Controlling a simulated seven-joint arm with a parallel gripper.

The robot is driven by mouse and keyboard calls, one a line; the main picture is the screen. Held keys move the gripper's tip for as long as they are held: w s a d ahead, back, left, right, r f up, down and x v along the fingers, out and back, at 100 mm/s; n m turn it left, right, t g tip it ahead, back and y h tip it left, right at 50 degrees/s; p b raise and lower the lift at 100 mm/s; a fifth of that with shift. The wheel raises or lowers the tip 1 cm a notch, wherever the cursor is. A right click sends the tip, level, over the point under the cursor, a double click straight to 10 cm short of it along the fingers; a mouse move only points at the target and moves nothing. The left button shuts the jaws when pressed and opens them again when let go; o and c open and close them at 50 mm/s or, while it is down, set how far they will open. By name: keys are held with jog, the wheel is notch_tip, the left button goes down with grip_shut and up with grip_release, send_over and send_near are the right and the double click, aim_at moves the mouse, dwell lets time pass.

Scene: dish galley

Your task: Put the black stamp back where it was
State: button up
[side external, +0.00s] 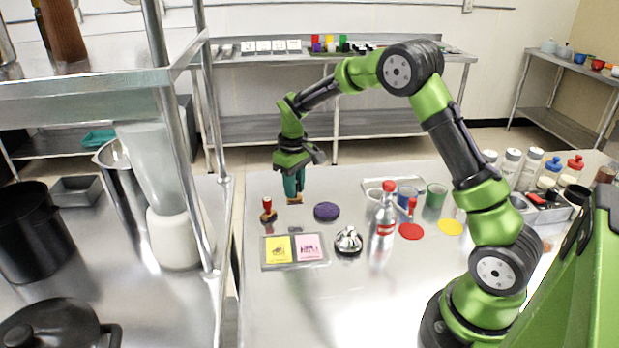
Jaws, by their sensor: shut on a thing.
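My gripper (293,190) points down with teal fingers, shut on a small stamp, taken to be the black stamp (295,201). Its brownish base shows below the fingertips; its handle is mostly hidden between them. It is low over the table's far left part; I cannot tell whether the base touches the table. A second stamp with a red knob (267,210) stands just left of it. A dark purple round pad (327,211) lies to the right. A grey tray (277,267) with a yellow card (278,249) and a pink card (309,247) lies nearer the camera.
Farther right are a red disc (411,231), a yellow disc (451,227), cups and several shakers. A metal shelf post (184,150) rises at left. The table's near left is clear.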

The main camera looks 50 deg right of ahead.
jog(key=shift+f, duration=2.2)
jog(key=shift+f, duration=0.15)
jog(key=o, duration=0.8)
jog(key=shift+o, duration=0.2)
